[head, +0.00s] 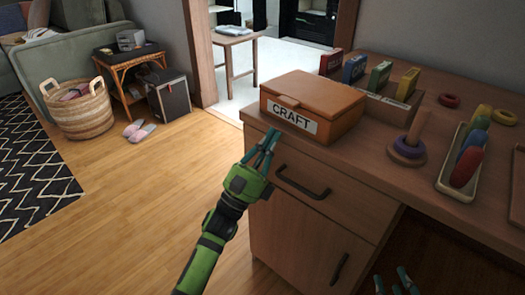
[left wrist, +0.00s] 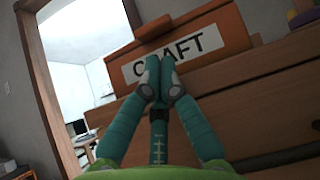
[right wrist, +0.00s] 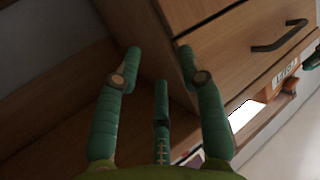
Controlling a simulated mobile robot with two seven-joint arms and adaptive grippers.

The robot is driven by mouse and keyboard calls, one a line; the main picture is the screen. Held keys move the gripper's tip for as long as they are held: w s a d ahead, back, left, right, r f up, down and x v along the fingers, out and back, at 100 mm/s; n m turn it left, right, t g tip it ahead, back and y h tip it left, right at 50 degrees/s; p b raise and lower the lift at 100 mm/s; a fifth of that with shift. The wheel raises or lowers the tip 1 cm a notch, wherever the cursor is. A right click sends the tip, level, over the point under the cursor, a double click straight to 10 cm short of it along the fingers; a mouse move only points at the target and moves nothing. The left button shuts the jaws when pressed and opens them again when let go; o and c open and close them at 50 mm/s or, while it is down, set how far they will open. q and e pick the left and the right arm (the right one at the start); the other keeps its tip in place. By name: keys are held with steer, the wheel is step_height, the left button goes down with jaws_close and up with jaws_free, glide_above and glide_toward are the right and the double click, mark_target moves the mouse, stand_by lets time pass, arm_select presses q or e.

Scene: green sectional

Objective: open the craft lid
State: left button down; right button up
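The orange craft box (head: 345,126) sits on the desk near its front left edge, with a white CRAFT label on its front. Its lid (head: 318,92) is closed flat and has a small front tab, seen also in the left wrist view (left wrist: 152,28). My left gripper (head: 268,146) is in front of the box, below the label's left end. Its fingertips are together in the left wrist view (left wrist: 158,77), with nothing seen between them. They overlap the label there; I cannot tell if they touch it. My right gripper (right wrist: 155,55) is open and empty, low beside the desk.
The wooden desk (head: 433,177) has a drawer handle (head: 303,182) below the box. Colored small boxes (head: 382,77) stand behind it. A ring stacker (head: 410,145) and a tray of colored pieces (head: 447,181) stand to the right. Open floor lies left.

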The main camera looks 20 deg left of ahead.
arm_select(q)
steer(key=shift+x, duration=2.15)
arm_select(e)
steer(key=shift+s+d+f+g, duration=0.2)
steer(key=shift+f+g, duration=0.1)
steer(key=shift+f, duration=0.2)
